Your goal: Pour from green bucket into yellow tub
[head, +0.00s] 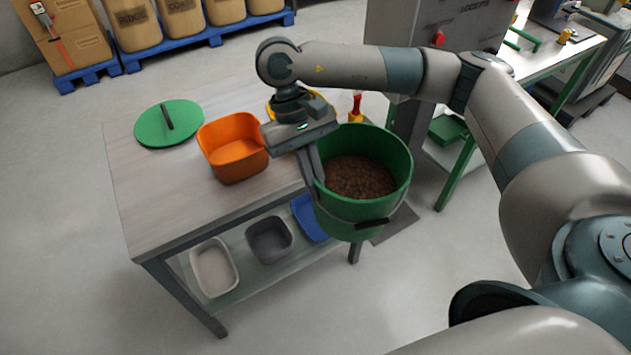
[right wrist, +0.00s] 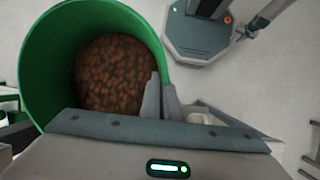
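The green bucket (head: 359,222) hangs upright beside the right end of the table and holds brown pellets (head: 358,178). My right gripper (head: 317,190) is shut on the bucket's left rim. In the right wrist view the bucket (right wrist: 48,62) shows at the upper left, with the gripper fingers (right wrist: 160,98) on its wall. The yellow tub (head: 272,103) is on the table behind my right gripper; only a bit of its rim shows, so its inside is hidden. My left gripper is not in view.
An orange tub (head: 233,150) and a green lid (head: 168,124) are on the table (head: 165,205). Lower-shelf tubs are white (head: 213,268), grey (head: 270,240) and blue (head: 309,217). A grey machine (head: 440,25) stands behind the bucket. Floor in front of the table is clear.

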